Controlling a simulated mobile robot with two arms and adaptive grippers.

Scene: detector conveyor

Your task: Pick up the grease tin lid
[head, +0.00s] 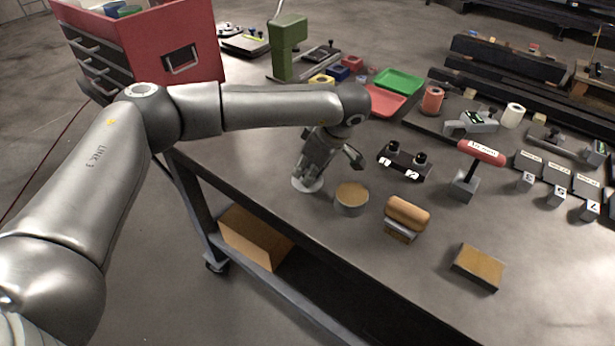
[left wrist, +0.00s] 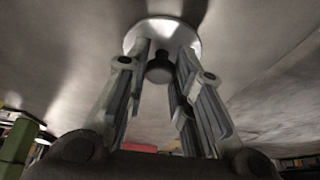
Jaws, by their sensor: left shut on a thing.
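The grease tin lid is a pale round disc (head: 307,186) at the near edge of the bench, left of the open grease tin (head: 351,199) with its tan filling. In the left wrist view the lid (left wrist: 184,34) shows beyond the fingertips, with a dark knob (left wrist: 160,69) between the fingers. My left gripper (head: 309,174) points down over the lid and is shut on its knob; it also shows in the left wrist view (left wrist: 160,60). I cannot tell whether the lid touches the bench top. My right gripper is in neither view.
A wooden-handled brush (head: 406,215) and a tan block (head: 478,267) lie right of the tin. A black two-socket holder (head: 404,162) and a red-handled tool (head: 480,153) stand behind. A green tray (head: 399,81) and a red tray (head: 384,102) lie farther back.

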